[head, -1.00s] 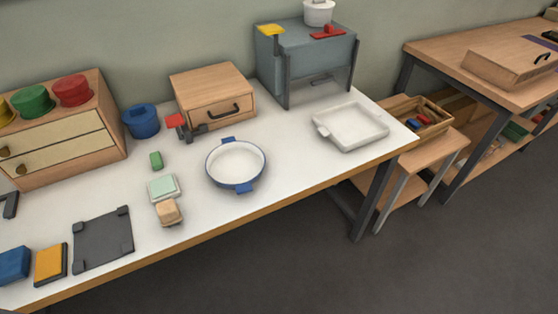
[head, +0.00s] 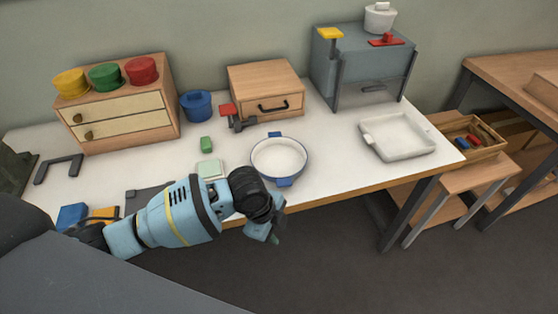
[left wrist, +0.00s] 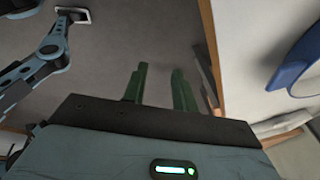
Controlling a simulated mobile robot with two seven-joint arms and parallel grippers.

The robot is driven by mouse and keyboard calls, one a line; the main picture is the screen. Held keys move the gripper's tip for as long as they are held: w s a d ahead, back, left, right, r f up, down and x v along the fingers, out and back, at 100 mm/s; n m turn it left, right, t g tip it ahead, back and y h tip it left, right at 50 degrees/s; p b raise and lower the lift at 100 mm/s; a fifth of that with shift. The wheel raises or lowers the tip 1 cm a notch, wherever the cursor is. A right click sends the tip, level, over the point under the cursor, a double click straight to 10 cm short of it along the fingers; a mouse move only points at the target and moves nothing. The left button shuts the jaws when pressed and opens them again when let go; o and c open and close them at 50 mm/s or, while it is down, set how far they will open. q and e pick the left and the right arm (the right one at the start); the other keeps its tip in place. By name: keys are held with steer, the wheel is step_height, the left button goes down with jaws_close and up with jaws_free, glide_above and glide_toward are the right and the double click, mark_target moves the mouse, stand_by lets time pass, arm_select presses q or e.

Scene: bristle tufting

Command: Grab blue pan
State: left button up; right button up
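The blue pan (head: 279,157) is a round shallow pan with a white inside, a blue rim and two blue side handles. It rests flat on the white table, with one handle toward the table's front edge. My left gripper (head: 272,236) hangs in front of that edge, just below the pan in the head view and apart from it. In the left wrist view its two green fingers (left wrist: 160,70) stand apart with nothing between them. Part of the pan's blue rim (left wrist: 297,62) shows at the right of that view.
A white square tray (head: 397,137) lies to the right. The table is clear between pan and tray.

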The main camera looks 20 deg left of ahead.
arm_select(q)
steer(key=m+t+y, duration=0.1)
steer(key=m+y, duration=0.1)
glide_toward(261, 173)
steer(key=f, duration=0.1)
steer(key=shift+b+x, duration=0.35)
steer(key=shift+x, duration=3.65)
steer(key=shift+w+d, duration=0.1)
jaws_close()
steer(key=shift+r, duration=0.1)
